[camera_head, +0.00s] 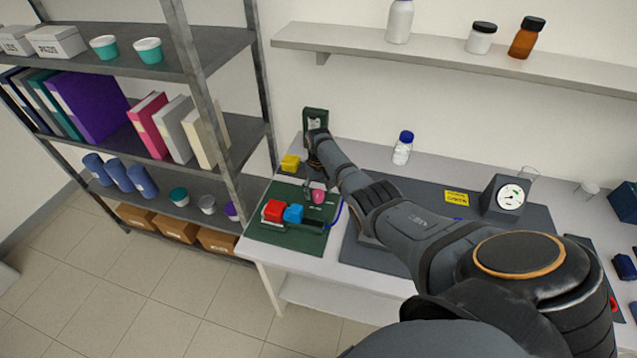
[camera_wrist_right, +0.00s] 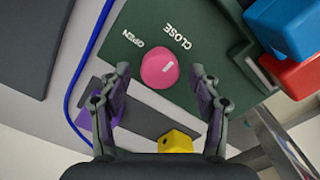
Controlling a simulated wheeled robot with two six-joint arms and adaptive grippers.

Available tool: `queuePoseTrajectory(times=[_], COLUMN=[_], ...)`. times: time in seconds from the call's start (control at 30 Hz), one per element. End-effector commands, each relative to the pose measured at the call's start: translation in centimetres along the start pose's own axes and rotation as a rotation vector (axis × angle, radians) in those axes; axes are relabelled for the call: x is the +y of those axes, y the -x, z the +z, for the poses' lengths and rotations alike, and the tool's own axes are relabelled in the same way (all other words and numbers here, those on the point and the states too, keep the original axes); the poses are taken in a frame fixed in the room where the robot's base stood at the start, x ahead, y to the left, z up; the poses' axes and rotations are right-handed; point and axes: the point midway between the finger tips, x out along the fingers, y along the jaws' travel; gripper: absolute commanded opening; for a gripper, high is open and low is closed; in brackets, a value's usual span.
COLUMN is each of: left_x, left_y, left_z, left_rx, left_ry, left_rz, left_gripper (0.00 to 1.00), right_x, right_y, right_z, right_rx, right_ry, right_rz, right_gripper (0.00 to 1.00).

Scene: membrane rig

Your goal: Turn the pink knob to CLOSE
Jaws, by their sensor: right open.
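The pink knob (camera_head: 318,197) sits on a dark green panel (camera_head: 322,238) at the left end of the bench. In the right wrist view the knob (camera_wrist_right: 158,73) has a short white mark right of its middle. White OPEN (camera_wrist_right: 132,40) and CLOSE (camera_wrist_right: 179,37) labels lie beyond it. My right gripper (camera_wrist_right: 160,72) is open, with one finger on each side of the knob and visible gaps between. In the head view the right gripper (camera_head: 314,187) is small and partly hides the knob's surroundings. My left gripper is out of view.
A red block (camera_head: 273,210) and a blue block (camera_head: 293,213) stand on the panel near the knob. A yellow block (camera_head: 290,163) is behind. A blue tube (camera_wrist_right: 90,75) runs beside the panel. A metal shelf rack (camera_head: 205,90) stands close on the left.

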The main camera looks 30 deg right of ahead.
Motion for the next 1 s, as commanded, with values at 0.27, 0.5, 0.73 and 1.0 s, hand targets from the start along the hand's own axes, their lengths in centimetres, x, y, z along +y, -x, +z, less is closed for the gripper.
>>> queuePoseTrajectory(times=[0.27,0.5,0.73,1.0], left_x=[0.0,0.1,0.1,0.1], left_y=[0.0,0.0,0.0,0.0], left_z=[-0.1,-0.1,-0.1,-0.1], left_rx=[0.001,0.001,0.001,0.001], left_ry=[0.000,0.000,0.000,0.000], left_rz=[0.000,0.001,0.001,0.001], left_gripper=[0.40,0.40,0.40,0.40], right_x=[0.1,0.1,0.0,0.0], right_y=[6.0,10.4,11.5,11.4], right_z=[-0.1,-0.1,0.0,0.0], right_rx=[0.006,0.003,0.001,0.001], right_ry=[0.000,-0.001,-0.001,-0.001], right_rz=[0.001,0.001,0.000,0.000], right_gripper=[0.63,0.63,0.63,0.63])
